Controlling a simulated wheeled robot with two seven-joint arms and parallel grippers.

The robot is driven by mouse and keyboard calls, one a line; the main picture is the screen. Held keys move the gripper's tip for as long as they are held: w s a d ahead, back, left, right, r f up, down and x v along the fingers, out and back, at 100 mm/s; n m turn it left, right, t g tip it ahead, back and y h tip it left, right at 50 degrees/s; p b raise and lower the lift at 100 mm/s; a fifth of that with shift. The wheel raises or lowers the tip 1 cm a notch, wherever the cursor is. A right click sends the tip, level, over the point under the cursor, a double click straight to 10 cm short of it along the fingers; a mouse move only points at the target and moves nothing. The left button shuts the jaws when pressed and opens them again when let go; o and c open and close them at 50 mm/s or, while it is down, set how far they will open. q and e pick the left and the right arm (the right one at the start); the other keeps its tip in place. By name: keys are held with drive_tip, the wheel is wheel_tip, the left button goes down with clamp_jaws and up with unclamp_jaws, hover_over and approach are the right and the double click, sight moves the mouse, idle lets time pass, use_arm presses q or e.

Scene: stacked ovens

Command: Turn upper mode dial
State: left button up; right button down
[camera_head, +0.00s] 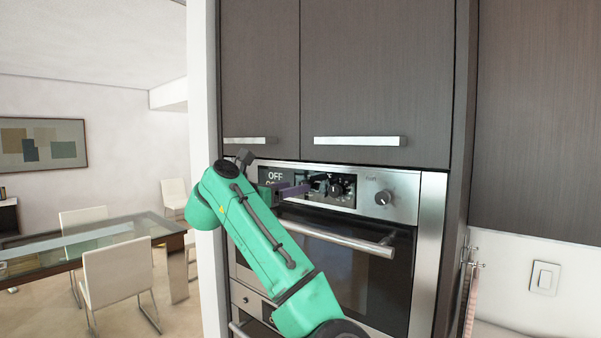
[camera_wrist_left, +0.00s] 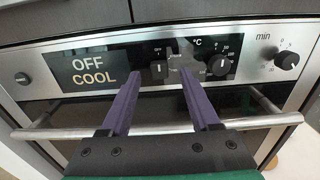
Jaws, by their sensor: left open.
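The upper oven's control panel is in front of me. The mode dial (camera_wrist_left: 160,70) is black with a white pointer mark standing about upright, just right of the "OFF COOL" display (camera_wrist_left: 95,70). In the head view my left gripper hides much of it. My left gripper (camera_wrist_left: 160,72) is open, its two purple fingers pointing at the panel, with the dial seen between the tips. In the head view the gripper (camera_head: 306,187) is in front of the panel. I cannot tell whether the fingers touch the dial. My right gripper is not in view.
The oven's bar handle (camera_head: 335,236) sticks out below the panel. Cabinet handles (camera_head: 357,141) are above. A glass table (camera_head: 100,240) and chairs stand at the left.

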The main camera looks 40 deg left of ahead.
use_arm(q)
drive_tip(key=w, duration=0.1)
drive_tip(key=w+p, duration=0.1)
drive_tip(key=shift+w+a+r, duration=0.1)
drive_tip(key=shift+w+a, duration=0.1)
drive_tip(key=shift+w, duration=0.45)
drive_tip(key=shift+d, duration=0.15)
drive_tip(key=shift+c, duration=1.2)
clamp_jaws()
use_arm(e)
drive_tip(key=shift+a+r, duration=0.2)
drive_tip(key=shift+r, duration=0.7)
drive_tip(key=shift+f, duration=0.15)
